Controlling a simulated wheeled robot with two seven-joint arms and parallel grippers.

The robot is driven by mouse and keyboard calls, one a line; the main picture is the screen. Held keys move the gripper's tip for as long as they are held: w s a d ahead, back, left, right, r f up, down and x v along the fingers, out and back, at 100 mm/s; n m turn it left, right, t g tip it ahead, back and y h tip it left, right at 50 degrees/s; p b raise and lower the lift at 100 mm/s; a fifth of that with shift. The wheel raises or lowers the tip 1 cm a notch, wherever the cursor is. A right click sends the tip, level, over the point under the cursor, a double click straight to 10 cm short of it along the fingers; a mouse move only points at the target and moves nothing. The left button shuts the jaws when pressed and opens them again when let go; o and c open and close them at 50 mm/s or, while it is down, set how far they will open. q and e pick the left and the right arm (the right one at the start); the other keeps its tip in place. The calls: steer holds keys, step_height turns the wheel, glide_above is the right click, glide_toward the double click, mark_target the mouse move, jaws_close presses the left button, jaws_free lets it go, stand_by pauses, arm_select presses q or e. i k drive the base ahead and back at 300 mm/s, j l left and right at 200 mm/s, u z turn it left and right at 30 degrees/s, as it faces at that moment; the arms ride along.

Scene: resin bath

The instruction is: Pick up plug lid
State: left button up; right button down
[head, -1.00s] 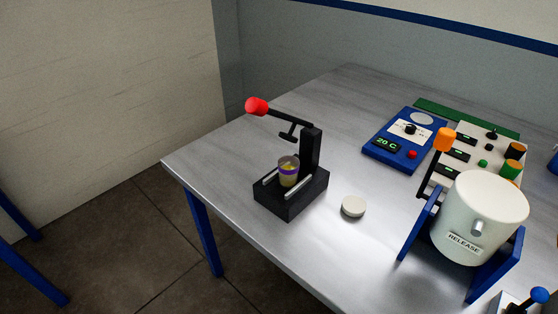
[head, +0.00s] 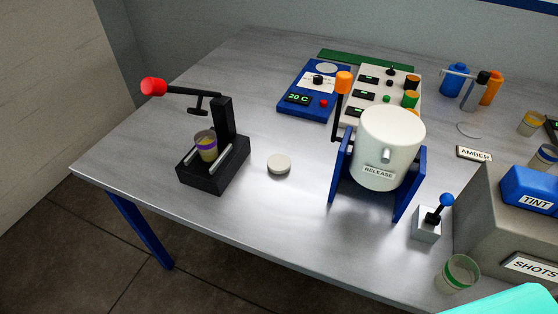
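A small round off-white disc, which looks like the plug lid (head: 279,164), lies flat on the grey metal table (head: 262,210). It sits between the black press (head: 213,165) and the white drum marked RELEASE (head: 391,135). Nothing touches it. Neither of my grippers shows in the head view.
A blue unit reading 20 C (head: 308,92) and a white control panel (head: 382,88) stand behind the drum. A joystick box (head: 427,224), a cup (head: 458,274) and a grey block with TINT and SHOTS labels (head: 490,215) crowd the right. The table's front left is clear.

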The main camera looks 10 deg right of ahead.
mark_target(277, 163)
steer(key=j+z, duration=0.1)
steer(key=z, duration=0.7)
steer(key=k+j+z, duration=0.1)
steer(key=z, duration=0.65)
steer(key=k+j, duration=0.35)
steer(key=k, duration=0.2)
steer(key=k+j+z, duration=0.1)
steer(key=k+j, duration=0.25)
steer(key=k, duration=0.15)
